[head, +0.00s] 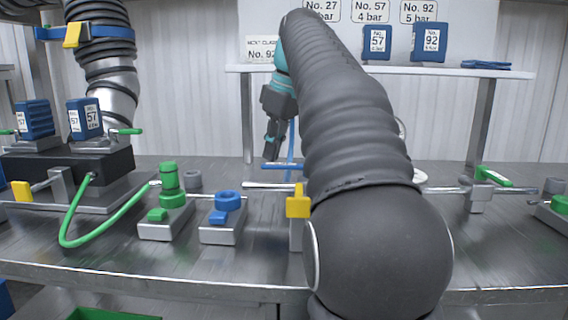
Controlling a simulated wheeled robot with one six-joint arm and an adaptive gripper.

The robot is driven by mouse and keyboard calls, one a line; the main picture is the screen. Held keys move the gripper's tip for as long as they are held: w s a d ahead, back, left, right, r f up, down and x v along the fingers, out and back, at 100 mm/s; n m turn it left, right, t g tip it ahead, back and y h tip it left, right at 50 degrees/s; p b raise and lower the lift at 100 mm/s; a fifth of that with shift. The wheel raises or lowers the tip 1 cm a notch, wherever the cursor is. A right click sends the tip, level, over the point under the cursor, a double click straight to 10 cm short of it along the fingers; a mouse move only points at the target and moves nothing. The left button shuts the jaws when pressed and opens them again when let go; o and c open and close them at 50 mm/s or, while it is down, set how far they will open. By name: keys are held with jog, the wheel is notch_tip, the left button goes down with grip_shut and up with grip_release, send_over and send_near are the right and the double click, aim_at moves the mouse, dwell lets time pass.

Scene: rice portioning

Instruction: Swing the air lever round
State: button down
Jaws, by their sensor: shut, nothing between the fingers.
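My gripper (271,155) hangs fingers down at the centre, behind the bench's front row of fittings, and is shut with nothing in it. Its fingertips are close to a blue lever (282,167) lying crosswise; I cannot tell whether they touch. A thin blue hose (291,140) rises just right of the fingers. A yellow handle (298,206) stands nearer, partly beside my arm. A green lever (494,177) sits on a metal valve at the right. No label shows which one is the air lever. My own arm hides much of the bench right of centre.
A green fitting (168,185) and a blue fitting (227,208) on metal blocks stand left of centre. A green hose (72,222) loops from a black box (70,163). A raised shelf (460,71) holds blue labelled blocks. The bench's front strip at left is clear.

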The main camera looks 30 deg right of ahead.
aim_at(267, 166)
jog(key=shift+s+a+b, duration=0.3)
jog(key=shift+s+a, duration=0.25)
jog(key=shift+s, duration=0.3)
jog(key=shift+s+a+b, duration=0.35)
jog(key=shift+s+a, duration=0.3)
jog(key=shift+s, duration=0.35)
jog(key=shift+s+a, duration=0.15)
jog(key=shift+s, duration=0.4)
jog(key=shift+s+a, duration=0.15)
jog(key=shift+s, duration=0.35)
jog(key=shift+s+b, duration=0.1)
jog(key=shift+b, duration=0.2)
